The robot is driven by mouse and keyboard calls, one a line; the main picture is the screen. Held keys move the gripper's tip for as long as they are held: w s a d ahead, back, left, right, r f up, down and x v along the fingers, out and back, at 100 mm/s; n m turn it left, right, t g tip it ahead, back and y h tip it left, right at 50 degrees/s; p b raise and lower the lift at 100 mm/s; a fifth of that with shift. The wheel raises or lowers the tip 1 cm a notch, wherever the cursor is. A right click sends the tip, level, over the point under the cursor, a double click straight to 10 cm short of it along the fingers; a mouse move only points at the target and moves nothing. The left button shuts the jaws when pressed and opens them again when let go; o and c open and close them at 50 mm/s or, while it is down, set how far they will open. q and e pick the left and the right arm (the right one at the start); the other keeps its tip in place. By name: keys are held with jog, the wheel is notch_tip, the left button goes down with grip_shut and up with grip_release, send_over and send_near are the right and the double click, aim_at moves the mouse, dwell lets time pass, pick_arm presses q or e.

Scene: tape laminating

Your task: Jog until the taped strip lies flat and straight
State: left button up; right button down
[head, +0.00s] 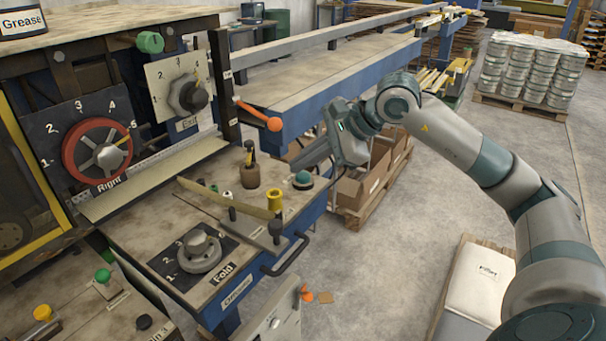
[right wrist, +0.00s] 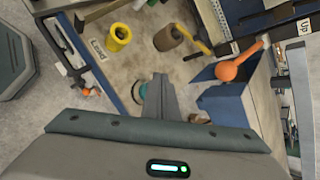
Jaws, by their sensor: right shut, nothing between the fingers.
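A teal domed button (head: 302,177) sits on the right end of the machine's worktop; it also shows in the right wrist view (right wrist: 140,92), partly hidden by my fingers. My right gripper (head: 297,166) is shut and empty, its fingertips close above the button. I cannot tell whether they touch it. In the right wrist view my closed fingers (right wrist: 161,82) point toward the worktop beside the button. A long tan strip or bar (head: 228,197) crosses the worktop at a slant. I cannot tell whether this is the taped strip. My left gripper is out of view.
A yellow spool (head: 275,199), a brown pot (head: 250,175) and an orange-knobbed lever (head: 273,124) stand near the button. A red dial (head: 97,151), an exit dial (head: 188,95) and a fold dial (head: 199,250) are on the machine. Cardboard boxes (head: 360,187) stand beyond the right edge.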

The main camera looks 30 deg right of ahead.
aim_at(303, 177)
jog(key=shift+r, duration=0.15)
jog(key=shift+r+p, duration=1.65)
jog(key=shift+r, duration=0.85)
